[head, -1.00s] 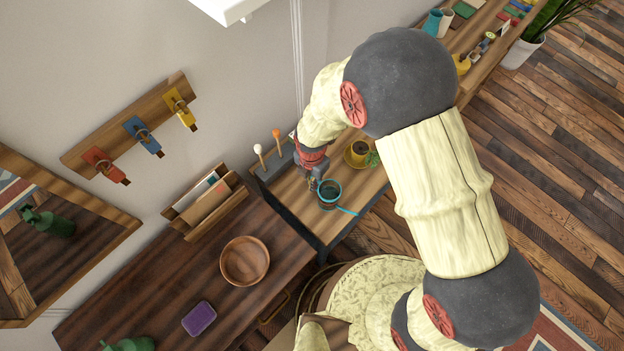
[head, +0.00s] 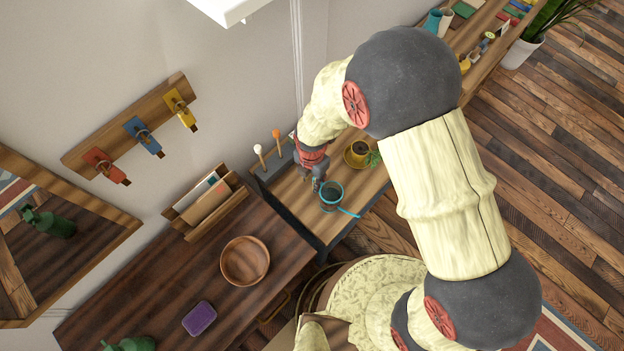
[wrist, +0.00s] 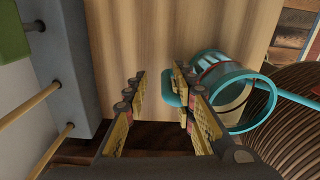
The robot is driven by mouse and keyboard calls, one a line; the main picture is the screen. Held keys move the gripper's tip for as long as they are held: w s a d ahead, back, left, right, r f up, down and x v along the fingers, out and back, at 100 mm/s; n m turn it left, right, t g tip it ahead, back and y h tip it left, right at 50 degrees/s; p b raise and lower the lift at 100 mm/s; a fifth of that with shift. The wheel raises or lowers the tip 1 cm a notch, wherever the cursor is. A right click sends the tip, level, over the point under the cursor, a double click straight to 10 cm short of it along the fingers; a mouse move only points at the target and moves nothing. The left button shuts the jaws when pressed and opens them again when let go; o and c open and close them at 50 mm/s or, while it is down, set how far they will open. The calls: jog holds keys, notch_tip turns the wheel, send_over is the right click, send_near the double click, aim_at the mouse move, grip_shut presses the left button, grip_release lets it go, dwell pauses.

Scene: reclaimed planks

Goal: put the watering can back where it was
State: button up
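The teal watering can (head: 331,199) stands on the lighter wooden side table (head: 345,222), its thin spout pointing right. In the wrist view the can (wrist: 250,98) is to the right of my gripper, with its open top and dark band showing. Its teal loop handle reaches left past the right finger into the gap between the fingers. My gripper (wrist: 160,75) is open, its two fingers apart, with the handle near the right finger. In the head view my gripper (head: 317,185) is just left of the can; contact is hard to tell.
A dark tool rack (head: 275,170) with upright handles lines the wall side. The darker table at left holds a wooden bowl (head: 245,261), a letter holder (head: 204,204) and a purple block (head: 199,319).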

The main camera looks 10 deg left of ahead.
notch_tip(320, 180, up, 12)
jog(key=p, duration=0.2)
jog(key=shift+f, duration=0.25)
jog(key=w+d+r+m+t+y, duration=0.1)
jog(key=d+r+m, duration=0.6)
jog(key=r, duration=0.3)
jog(key=w+d+r+m+t, duration=0.1)
jog(key=d+r+m+t, duration=0.1)
jog(key=d+r+m, duration=0.75)
jog(key=s+d+r+m+t+h, duration=0.1)
jog(key=s+d+r+m+t, duration=0.1)
jog(key=s+d+r+m, duration=0.8)
notch_tip(320, 180, up, 2)
jog(key=s+m, duration=0.1)
jog(key=m, duration=0.3)
jog(key=shift+s+d+t, duration=0.15)
jog(key=shift+t, duration=0.15)
